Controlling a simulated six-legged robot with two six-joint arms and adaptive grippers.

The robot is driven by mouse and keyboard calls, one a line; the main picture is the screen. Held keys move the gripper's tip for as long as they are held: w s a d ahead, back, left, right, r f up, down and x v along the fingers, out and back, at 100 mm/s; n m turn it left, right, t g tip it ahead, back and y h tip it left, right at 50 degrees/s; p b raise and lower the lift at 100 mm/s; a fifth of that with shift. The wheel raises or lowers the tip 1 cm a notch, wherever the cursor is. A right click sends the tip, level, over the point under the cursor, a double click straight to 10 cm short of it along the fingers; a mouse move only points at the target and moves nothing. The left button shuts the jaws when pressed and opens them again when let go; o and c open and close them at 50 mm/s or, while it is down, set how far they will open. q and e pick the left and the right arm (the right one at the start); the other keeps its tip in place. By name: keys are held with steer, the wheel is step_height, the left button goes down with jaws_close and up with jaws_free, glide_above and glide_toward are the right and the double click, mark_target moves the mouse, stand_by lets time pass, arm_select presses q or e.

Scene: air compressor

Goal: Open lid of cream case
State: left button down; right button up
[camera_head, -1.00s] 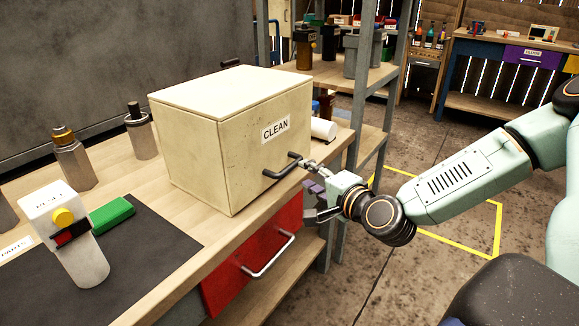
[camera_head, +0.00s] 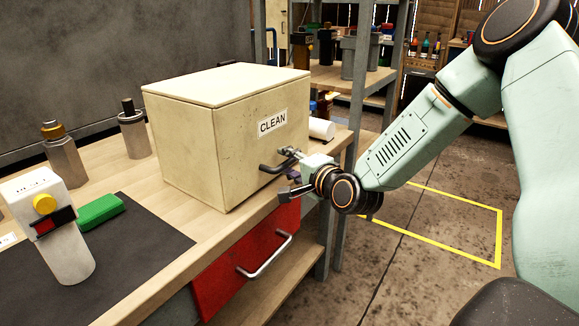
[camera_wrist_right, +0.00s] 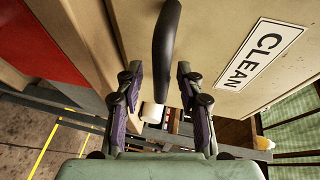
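The cream case (camera_head: 215,140), labelled CLEAN, sits on the wooden bench with its lid (camera_head: 225,83) shut. A dark curved handle (camera_head: 268,169) is on its labelled front face, low down. My right gripper (camera_head: 287,172) is at this handle, at the case's front right. The exact depth between fingertips and handle is hard to tell. My left gripper is out of view.
A red drawer (camera_head: 240,262) with a metal handle is below the bench edge. A dark mat (camera_head: 140,250), a green block (camera_head: 101,210) and a white-grey device (camera_head: 62,255) are at left. A metal shelf post (camera_head: 355,100) stands just behind the gripper.

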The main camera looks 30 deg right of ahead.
steer(key=shift+a, duration=0.1)
jaws_close()
stand_by(0.3)
stand_by(0.4)
